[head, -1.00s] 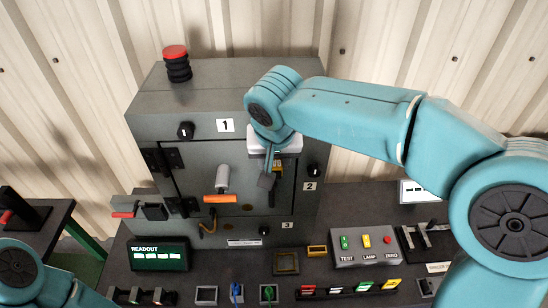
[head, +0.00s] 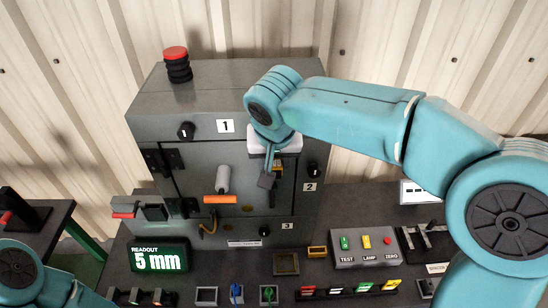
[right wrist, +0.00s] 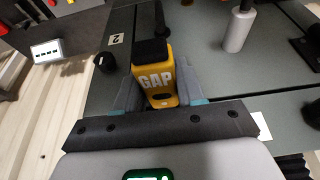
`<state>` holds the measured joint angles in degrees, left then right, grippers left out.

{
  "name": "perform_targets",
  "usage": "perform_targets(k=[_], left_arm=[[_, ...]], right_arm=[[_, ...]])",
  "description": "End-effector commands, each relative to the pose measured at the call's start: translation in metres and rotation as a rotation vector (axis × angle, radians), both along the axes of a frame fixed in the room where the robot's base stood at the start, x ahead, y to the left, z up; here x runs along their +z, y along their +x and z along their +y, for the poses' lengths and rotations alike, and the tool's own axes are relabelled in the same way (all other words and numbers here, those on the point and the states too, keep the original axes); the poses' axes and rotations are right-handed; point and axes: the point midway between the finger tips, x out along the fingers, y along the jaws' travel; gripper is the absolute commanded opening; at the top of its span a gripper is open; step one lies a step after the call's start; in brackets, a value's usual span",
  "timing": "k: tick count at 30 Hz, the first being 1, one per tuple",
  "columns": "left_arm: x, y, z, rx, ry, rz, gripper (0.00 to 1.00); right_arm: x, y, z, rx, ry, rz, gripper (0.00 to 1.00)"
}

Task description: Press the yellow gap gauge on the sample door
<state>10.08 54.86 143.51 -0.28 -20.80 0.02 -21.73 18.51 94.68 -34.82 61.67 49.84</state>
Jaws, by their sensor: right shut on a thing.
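The yellow gap gauge, marked GAP, shows in the right wrist view (right wrist: 155,88) between the fingers of my right gripper (right wrist: 157,84), which is shut on it. Its dark far end is at the grey enclosure front, by the edge of the sample door (head: 199,160); exact contact is hard to tell. In the head view, my right wrist and fingers cover most of the gauge. The door looks closed and has a grey handle (head: 223,179). The readout (head: 158,256) shows 5 mm. Of my left arm only a link shows at the lower left; its gripper is out of view.
The enclosure has a red button (head: 175,53) on top and black knobs beside labels 1, 2 and 3. An orange-handled tool (head: 220,199) is below the door handle. A TEST, LAMP, ZERO button box (head: 366,248) and several switches stand on the bench.

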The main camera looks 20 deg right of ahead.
Motion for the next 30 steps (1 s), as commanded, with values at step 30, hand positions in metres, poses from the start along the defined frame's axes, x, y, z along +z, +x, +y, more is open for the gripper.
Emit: perform_targets(k=[30], left_arm=[[-0.036, 0.000, 0.000, 0.000, 0.000, 0.000, 0.48]], right_arm=[[0.000, -0.064, 0.019, 0.002, 0.000, -0.004, 0.03]])
